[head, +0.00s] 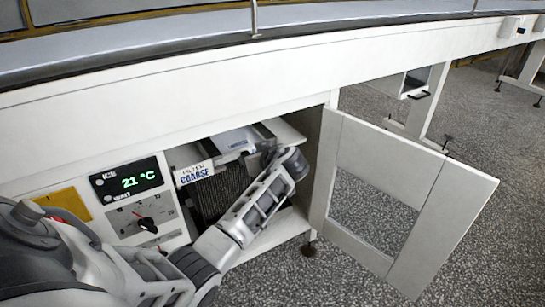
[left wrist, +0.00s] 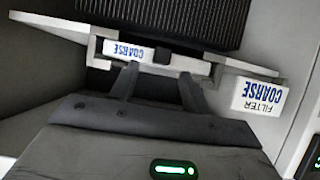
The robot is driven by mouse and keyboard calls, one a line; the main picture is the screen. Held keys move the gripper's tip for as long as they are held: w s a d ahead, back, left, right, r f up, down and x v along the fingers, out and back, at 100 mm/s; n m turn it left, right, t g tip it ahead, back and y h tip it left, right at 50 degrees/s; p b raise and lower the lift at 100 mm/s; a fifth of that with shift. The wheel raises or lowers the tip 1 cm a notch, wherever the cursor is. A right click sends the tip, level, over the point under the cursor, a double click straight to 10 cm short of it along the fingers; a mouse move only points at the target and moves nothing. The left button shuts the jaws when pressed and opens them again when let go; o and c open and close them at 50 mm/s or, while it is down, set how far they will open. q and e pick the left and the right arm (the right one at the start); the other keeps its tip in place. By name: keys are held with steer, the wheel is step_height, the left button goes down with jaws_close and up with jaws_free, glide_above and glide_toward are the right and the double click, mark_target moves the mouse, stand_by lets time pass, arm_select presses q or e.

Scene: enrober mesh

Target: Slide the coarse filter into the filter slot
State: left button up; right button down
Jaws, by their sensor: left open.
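The coarse filter's pale front bar (left wrist: 123,50), with a blue COARSE label upside down, shows in the left wrist view. A dark ribbed panel (left wrist: 165,18) lies just beyond it. In the head view the ribbed panel (head: 228,187) shows inside the open cabinet, partly hidden by my left arm. A white block labelled FILTER COARSE (left wrist: 258,97) marks the slot; its label also shows in the head view (head: 193,173). My left gripper (left wrist: 160,80) is open, its fingertips close to the bar near a dark piece at its middle. I cannot tell whether they touch or how deep the filter sits. My right gripper is out of view.
The framed cabinet door (head: 436,195) stands open to the right of my left arm. A control panel with a 21 °C display (head: 130,181) and a dial (head: 146,222) is left of the opening. A long white beam (head: 270,78) runs above.

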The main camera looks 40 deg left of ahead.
arm_select(q)
steer(key=p+v, duration=0.2)
steer(key=v, duration=1)
steer(key=shift+d+r, duration=0.2)
steer(key=shift+r, duration=0.05)
